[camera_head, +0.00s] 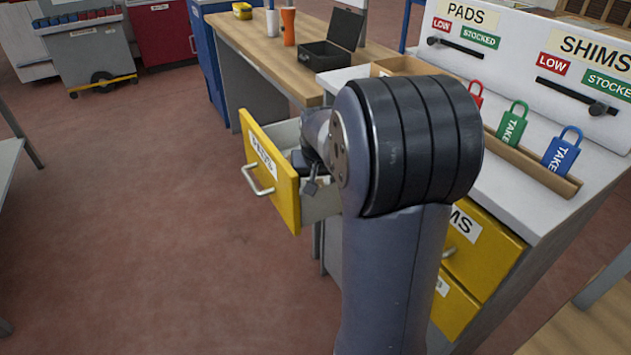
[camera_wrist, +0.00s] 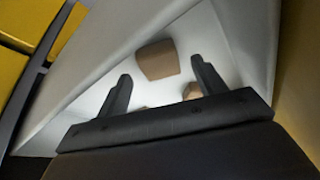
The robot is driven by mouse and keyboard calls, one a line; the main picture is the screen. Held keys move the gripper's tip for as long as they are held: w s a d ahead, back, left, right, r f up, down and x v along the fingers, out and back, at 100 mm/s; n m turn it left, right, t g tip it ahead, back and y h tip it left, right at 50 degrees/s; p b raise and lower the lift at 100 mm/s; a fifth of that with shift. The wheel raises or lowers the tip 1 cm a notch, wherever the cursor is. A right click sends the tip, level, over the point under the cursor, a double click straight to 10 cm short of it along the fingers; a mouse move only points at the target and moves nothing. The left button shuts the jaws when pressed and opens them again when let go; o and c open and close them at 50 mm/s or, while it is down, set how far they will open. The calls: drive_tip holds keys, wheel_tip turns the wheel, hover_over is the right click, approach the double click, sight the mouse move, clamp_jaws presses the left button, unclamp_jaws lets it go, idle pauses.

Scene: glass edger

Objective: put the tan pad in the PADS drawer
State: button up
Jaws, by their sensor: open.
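The yellow-fronted PADS drawer (camera_head: 283,197) stands pulled open on the left side of the bench, its label partly readable. My gripper (camera_head: 312,180) is at the open drawer, partly hidden behind my arm. In the wrist view my gripper (camera_wrist: 161,70) is open, its two dark fingers apart and pointing into the pale drawer interior (camera_wrist: 105,85). A tan pad (camera_wrist: 158,60) lies on the drawer bottom just beyond the fingertips. Parts of two more tan pieces (camera_wrist: 190,91) show near the fingers. Nothing is seen held between the fingers. I cannot tell whether the fingers touch any pad.
A closed SHIMS drawer (camera_head: 488,250) is to the right. On the bench, red, green (camera_head: 512,123) and blue (camera_head: 562,150) TAKE tags stand in a wooden rail, below a panel with PADS and SHIMS sliders. A black open box (camera_head: 325,55) sits on the wooden table behind. The floor at left is clear.

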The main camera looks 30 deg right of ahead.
drive_tip(key=p+v, duration=0.1)
drive_tip(key=v, duration=0.9)
drive_tip(key=shift+r, duration=0.2)
drive_tip(key=shift+c, duration=0.3)
idle(0.4)
